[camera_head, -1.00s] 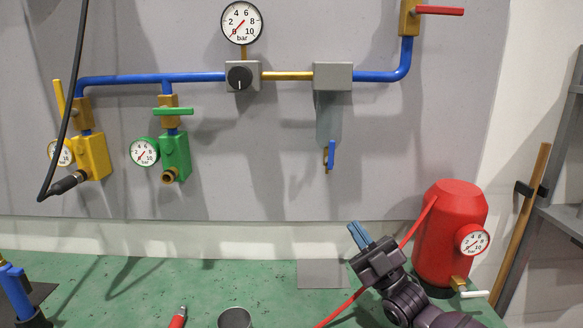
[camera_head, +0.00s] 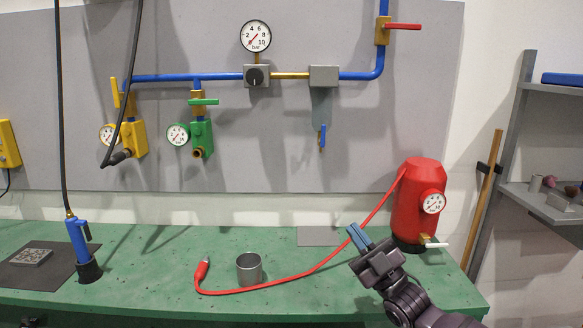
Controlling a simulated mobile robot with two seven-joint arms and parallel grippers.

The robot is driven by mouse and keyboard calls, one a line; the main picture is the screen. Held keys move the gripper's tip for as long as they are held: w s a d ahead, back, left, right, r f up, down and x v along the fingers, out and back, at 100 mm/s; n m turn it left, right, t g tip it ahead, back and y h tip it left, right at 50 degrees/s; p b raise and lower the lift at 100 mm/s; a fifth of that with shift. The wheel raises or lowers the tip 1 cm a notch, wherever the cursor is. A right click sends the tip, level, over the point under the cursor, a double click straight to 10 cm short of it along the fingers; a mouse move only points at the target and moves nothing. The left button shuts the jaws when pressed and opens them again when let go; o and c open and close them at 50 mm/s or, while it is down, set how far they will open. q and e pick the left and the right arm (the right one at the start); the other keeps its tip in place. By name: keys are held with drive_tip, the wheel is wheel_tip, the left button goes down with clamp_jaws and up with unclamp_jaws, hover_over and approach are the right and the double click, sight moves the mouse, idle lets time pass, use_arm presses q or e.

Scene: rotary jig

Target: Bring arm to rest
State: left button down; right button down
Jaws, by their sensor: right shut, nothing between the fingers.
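My right gripper (camera_head: 356,236) shows at the lower right, with its blue fingers together and nothing between them. Its dark arm comes in from the bottom right. The gripper appears in front of the green bench, left of the red tank (camera_head: 417,205). The red hose (camera_head: 316,267) runs from the tank, passes behind the gripper tips in the picture, and lies along the bench to a red end piece (camera_head: 202,270). I cannot tell whether the gripper touches the hose. My left gripper is not in view.
The green bench (camera_head: 330,290) holds a metal cup (camera_head: 249,268), a blue tool (camera_head: 78,245) on a black hose and a dark mat (camera_head: 20,275). Behind are a yellow valve block (camera_head: 133,138), a green one (camera_head: 201,135) and blue pipework (camera_head: 160,78). Shelves (camera_head: 553,195) stand at the right.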

drive_tip(key=s+d+f+m+g+h, duration=0.1)
drive_tip(key=s+d+f+m+h, duration=0.15)
drive_tip(key=f+m+h, duration=0.35)
drive_tip(key=s+d+f+m+h, duration=0.2)
drive_tip(key=s+f+h, duration=0.15)
drive_tip(key=f, duration=0.45)
drive_tip(key=s+d+f+m+g+h, duration=0.1)
drive_tip(key=s+d+f+m+h, duration=0.1)
drive_tip(key=f+m+h, duration=0.4)
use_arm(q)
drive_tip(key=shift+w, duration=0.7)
use_arm(e)
drive_tip(key=s+d+f+m+g+h, duration=0.1)
drive_tip(key=s+d+f, duration=0.3)
drive_tip(key=s+f, duration=0.4)
drive_tip(key=s+d+f+m+g+h, duration=0.1)
drive_tip(key=s+d+f+g+h, duration=0.1)
drive_tip(key=s+f, duration=0.6)
drive_tip(key=s+d+g, duration=0.1)
drive_tip(key=s+d, duration=0.1)
drive_tip(key=s, duration=0.5)
drive_tip(key=shift+f+m+g+h, duration=0.2)
drive_tip(key=shift+m+g+h, duration=0.1)
drive_tip(key=shift+h, duration=0.05)
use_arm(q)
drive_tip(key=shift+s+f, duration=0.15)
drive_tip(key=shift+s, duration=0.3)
use_arm(e)
drive_tip(key=shift+s, duration=0.1)
